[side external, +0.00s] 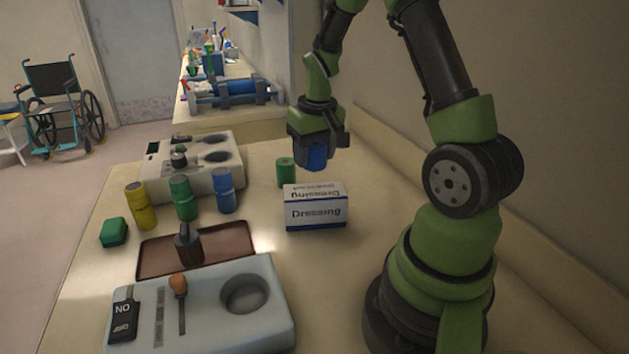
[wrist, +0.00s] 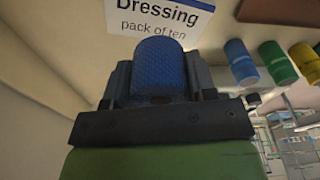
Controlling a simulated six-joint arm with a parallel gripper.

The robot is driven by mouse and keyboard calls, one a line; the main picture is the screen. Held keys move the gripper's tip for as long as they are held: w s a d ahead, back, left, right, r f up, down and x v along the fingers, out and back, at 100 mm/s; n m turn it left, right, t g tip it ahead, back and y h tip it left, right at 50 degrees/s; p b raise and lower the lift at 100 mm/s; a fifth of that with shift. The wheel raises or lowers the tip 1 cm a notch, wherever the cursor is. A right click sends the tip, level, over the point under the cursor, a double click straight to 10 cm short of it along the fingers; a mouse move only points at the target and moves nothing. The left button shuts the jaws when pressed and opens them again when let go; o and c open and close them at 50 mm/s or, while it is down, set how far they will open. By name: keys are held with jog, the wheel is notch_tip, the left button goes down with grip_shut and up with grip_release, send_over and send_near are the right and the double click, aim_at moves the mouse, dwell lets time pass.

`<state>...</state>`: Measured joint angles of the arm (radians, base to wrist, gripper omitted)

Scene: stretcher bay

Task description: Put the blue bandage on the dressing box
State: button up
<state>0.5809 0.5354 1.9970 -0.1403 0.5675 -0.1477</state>
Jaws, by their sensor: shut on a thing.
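The blue bandage (side external: 315,158) is a short blue roll held between the jaws of my gripper (side external: 317,150). In the wrist view the bandage (wrist: 160,68) shows a textured blue surface between the two dark fingers of my gripper (wrist: 160,80). The dressing box (side external: 316,212) is white with a blue stripe and stands on the table.
A green roll (side external: 286,172) stands behind the box. Yellow (side external: 140,206), green (side external: 183,198) and blue (side external: 223,190) cylinders stand to the left. A brown tray (side external: 225,262) and a pale device with a round well (side external: 215,320) lie in front. A wall runs along the right.

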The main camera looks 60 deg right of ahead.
aim_at(313, 190)
jog(key=shift+f, duration=2.85)
jog(key=shift+f, duration=0.2)
jog(key=o, duration=0.9)
jog(key=shift+r, duration=0.15)
